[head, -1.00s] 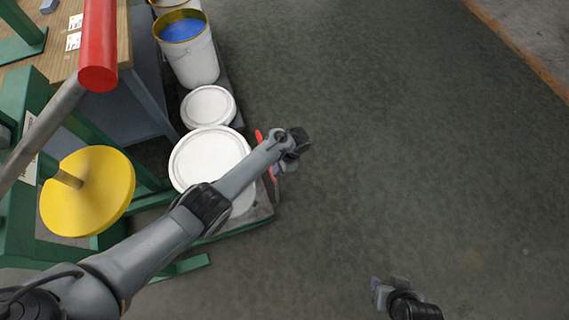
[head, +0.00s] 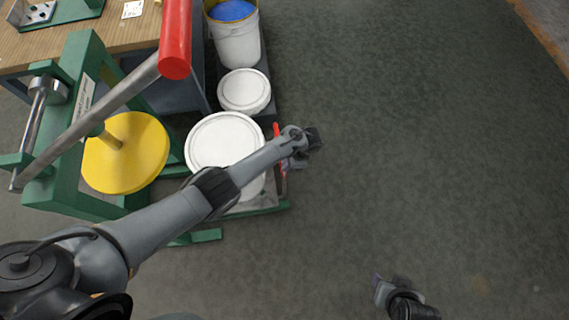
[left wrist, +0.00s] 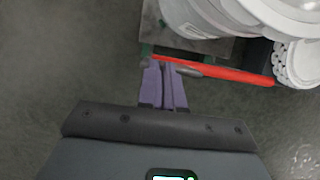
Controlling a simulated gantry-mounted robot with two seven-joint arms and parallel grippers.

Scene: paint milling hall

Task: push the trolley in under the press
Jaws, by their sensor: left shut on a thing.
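The press is a green frame (head: 66,180) with a round yellow plate (head: 125,155) and a lever with a red grip (head: 175,45), at the left of the head view. The low trolley (head: 270,203) stands to the right of the plate, carrying a white lidded pail (head: 222,135). Its red handle (head: 277,131) also shows in the left wrist view (left wrist: 225,73). My left gripper (head: 306,150) is shut on the trolley's handle; its purple fingers (left wrist: 164,68) meet the bar near the red part. My right gripper (head: 384,290) is away at bottom; its jaws are unclear.
Behind the trolley stand a smaller white lidded tub (head: 244,90) and an open pail of blue paint (head: 235,40). A wooden-topped bench (head: 115,32) is at the back left. A green foot (head: 195,237) lies on the floor. The floor to the right is clear.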

